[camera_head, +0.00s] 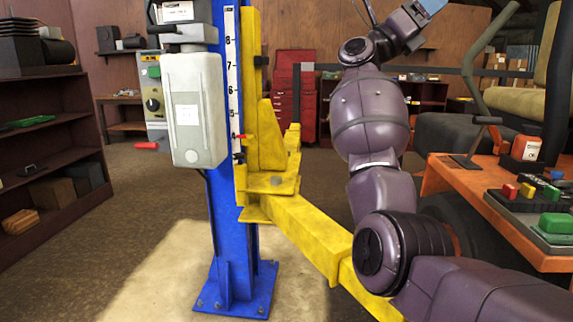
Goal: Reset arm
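My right arm comes in from the lower right and stands bent upward, with its wrist near the top edge. The end of my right arm is cut off by the top edge, and I cannot make out its gripper fingers. My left arm and gripper are not in view. The blue lift post (226,245) stands upright, with a white number scale (232,75) and a yellow carriage (262,130). A yellow lift arm (305,228) runs from it toward the lower right, partly behind my arm. A grey control box (195,110) hangs on the post.
An orange mower deck (455,180) with a seat (515,100) stands at the right, close to my arm. It carries a lever (470,145) and a green-topped item (555,223). Dark shelves (60,135) line the left. A red cabinet (297,85) stands behind. Floor left of the post is clear.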

